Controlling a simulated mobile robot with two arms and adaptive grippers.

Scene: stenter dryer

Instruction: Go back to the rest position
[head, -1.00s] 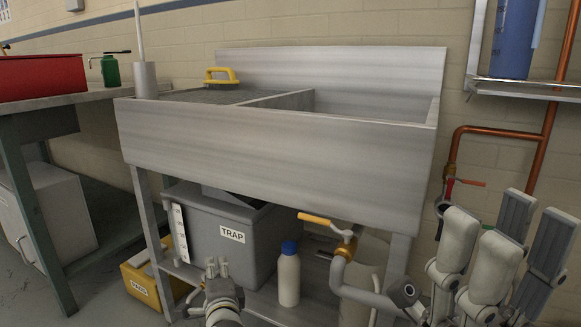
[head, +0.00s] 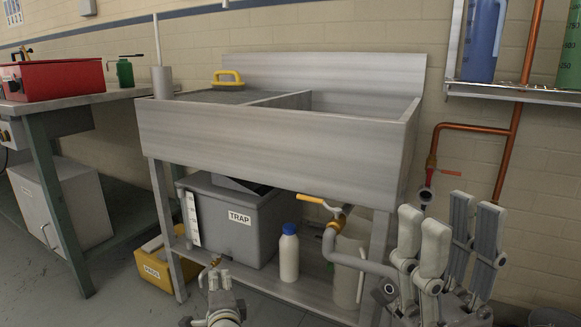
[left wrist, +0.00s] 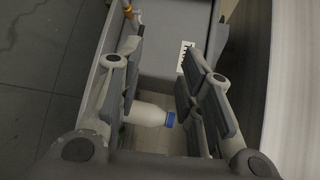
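My left gripper (head: 219,278) is low in front of the sink stand in the head view. In the left wrist view my left gripper (left wrist: 168,85) has its fingers apart with nothing held. A white bottle with a blue cap (left wrist: 148,115) shows in the gap beyond them. In the head view this bottle (head: 289,256) stands upright on the lower shelf, to the right of the left gripper. My right gripper (head: 447,222) is raised at the lower right, its finger pairs spread and empty. It is in front of the pipework right of the sink.
The metal sink (head: 275,140) stands above a grey TRAP bin (head: 227,222), a yellow-handled valve (head: 318,203) and a yellow bin (head: 153,268). A bench with a red box (head: 55,80) is at left. A wall shelf (head: 515,93) and copper pipe (head: 513,140) are at right.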

